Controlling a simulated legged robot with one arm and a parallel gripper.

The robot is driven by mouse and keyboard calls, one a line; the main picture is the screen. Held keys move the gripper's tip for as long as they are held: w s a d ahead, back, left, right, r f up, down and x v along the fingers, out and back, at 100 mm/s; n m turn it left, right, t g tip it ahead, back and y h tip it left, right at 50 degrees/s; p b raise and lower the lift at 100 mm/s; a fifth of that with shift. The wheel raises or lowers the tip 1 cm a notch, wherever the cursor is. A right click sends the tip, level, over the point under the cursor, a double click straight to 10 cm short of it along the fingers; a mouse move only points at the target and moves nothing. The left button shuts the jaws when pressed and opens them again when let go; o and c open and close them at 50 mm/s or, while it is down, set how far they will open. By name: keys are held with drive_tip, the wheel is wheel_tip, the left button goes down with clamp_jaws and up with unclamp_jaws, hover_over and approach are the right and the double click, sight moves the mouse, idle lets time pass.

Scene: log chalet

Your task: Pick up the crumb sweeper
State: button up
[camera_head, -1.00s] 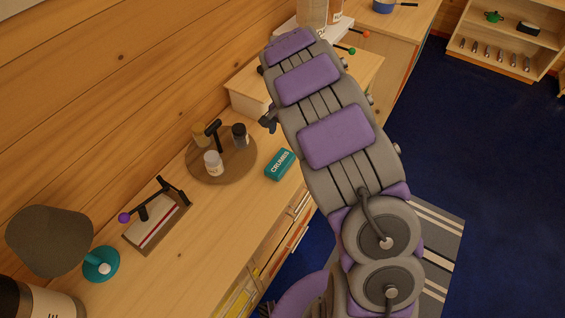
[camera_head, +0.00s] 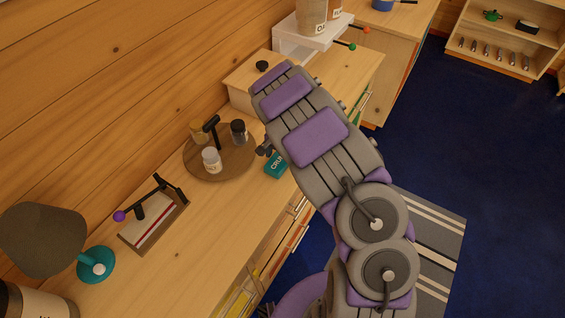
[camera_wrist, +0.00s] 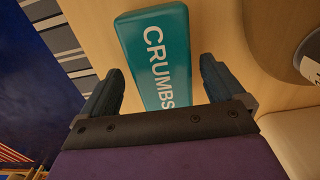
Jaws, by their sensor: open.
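The crumb sweeper is a teal block with "CRUMBS" in white letters. In the head view the crumb sweeper (camera_head: 275,166) lies on the wooden counter, right of the round board, partly hidden by my arm. In the wrist view the crumb sweeper (camera_wrist: 157,50) lies ahead of my gripper (camera_wrist: 160,82), its lower end between the two dark fingers. The fingers are apart, with a gap on each side of it. In the head view my gripper (camera_head: 264,148) shows only in part beside the sweeper, mostly hidden by my arm.
The round wooden board (camera_head: 192,167) with several small jars stands close to the sweeper. A wooden napkin holder (camera_head: 152,228) and a teal-based lamp (camera_head: 96,265) are at the left. A wooden box (camera_head: 240,88) stands behind. The counter's front is clear.

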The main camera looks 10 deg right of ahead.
drive_tip(key=shift+a+f, duration=0.4)
drive_tip(key=shift+f, duration=0.05)
drive_tip(key=shift+a, duration=0.4)
drive_tip(key=shift+d, duration=1)
drive_tip(key=c, duration=0.5)
drive_tip(key=shift+a, duration=0.1)
drive_tip(key=c, duration=0.3)
drive_tip(key=shift+a, duration=0.65)
drive_tip(key=c, duration=0.3)
